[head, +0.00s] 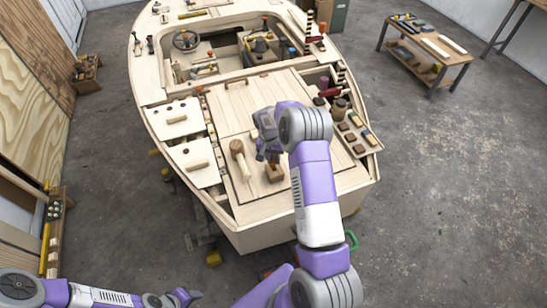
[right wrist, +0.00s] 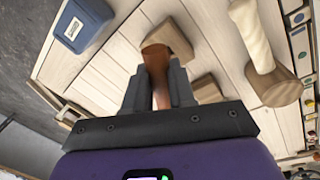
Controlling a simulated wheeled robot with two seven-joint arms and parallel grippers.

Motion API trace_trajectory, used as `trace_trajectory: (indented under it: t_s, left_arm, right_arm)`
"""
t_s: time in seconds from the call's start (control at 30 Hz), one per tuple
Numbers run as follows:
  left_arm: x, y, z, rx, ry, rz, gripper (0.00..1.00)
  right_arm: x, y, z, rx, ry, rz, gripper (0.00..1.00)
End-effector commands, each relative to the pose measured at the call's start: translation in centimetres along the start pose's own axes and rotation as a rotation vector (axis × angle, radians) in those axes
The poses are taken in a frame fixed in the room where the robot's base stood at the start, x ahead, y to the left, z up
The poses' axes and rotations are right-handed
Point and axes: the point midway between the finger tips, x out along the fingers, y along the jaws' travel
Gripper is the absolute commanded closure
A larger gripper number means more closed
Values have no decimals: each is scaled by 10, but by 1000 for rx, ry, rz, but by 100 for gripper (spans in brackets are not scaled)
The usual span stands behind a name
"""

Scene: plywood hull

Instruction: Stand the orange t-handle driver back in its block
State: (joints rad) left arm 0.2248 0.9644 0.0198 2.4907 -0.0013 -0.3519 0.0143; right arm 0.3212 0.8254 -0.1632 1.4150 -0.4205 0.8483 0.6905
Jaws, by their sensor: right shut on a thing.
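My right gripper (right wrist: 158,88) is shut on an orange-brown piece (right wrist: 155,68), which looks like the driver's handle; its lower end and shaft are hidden. In the right wrist view a tan wooden block (right wrist: 170,38) lies just beyond the held piece; I cannot tell whether they touch. A second tan block (right wrist: 206,90) is beside the right finger. In the head view my right gripper (head: 268,152) is low over the pale deck, just above a brown wooden block (head: 274,174). My left gripper (head: 187,297) is at the bottom left, away from the hull, its jaws unclear.
A wooden mallet (head: 238,149) lies left of my right gripper, and also shows in the right wrist view (right wrist: 255,40). A blue box (right wrist: 82,24) is on the deck. A tray of small blocks (head: 352,135) is to the right. Bare deck planks (head: 230,105) lie behind.

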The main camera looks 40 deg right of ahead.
Motion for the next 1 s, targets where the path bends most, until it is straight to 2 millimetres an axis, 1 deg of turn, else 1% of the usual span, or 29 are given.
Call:
trace_trajectory:
  t_s: [0.2,0.23,0.4,0.67,0.77,0.87,1.0]
  left_arm:
    - [4,-2,0,0,0,0,57]
    - [4,-1,0,0,0,0,57]
    - [3,-1,0,0,0,0,57]
    - [3,-1,0,0,0,0,57]
    - [3,-1,0,0,0,0,57]
    - [4,-1,0,0,0,0,57]
    - [4,-2,0,0,0,0,57]
  right_arm:
    - [5,-1,0,0,1,0,100]
    - [5,-1,0,0,1,0,73]
    - [4,0,0,0,0,0,47]
    - [4,0,0,0,0,0,46]
    - [-1,-1,0,0,1,0,46]
    - [-15,-1,-1,-1,4,-1,46]
    - [-40,-1,-1,0,3,-1,46]
